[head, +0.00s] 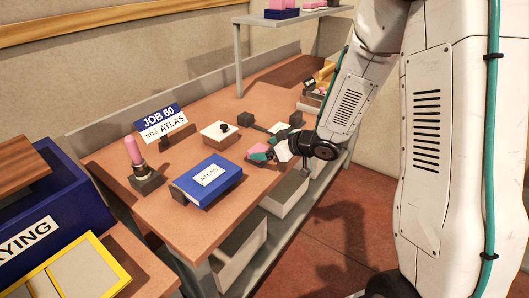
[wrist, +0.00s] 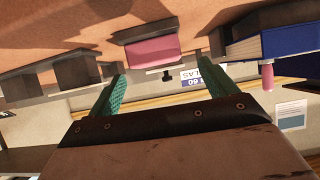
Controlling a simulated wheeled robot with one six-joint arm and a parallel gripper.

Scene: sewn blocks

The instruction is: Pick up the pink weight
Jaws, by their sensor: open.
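The pink weight (wrist: 152,50) is a pink block with a dark part against it, on the workbench. In the wrist view it lies ahead of the fingers, across the gap between them and somewhat towards the left finger. My gripper (wrist: 168,73) is open, its two green fingers spread and empty. In the head view my gripper (head: 264,149) is low over the bench's front edge, right of the blue book. A bit of pink (head: 260,157) shows at its fingertips, largely hidden by them. I cannot tell whether they touch.
The blue ATLAS book (head: 206,181) lies left of my gripper. A pink-handled stamp (head: 133,152) stands farther left. A white-topped box with a black knob (head: 220,132) and dark blocks (head: 245,119) sit behind. A JOB 60 sign (head: 162,122) stands at the back. A shelf (head: 290,14) rises above.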

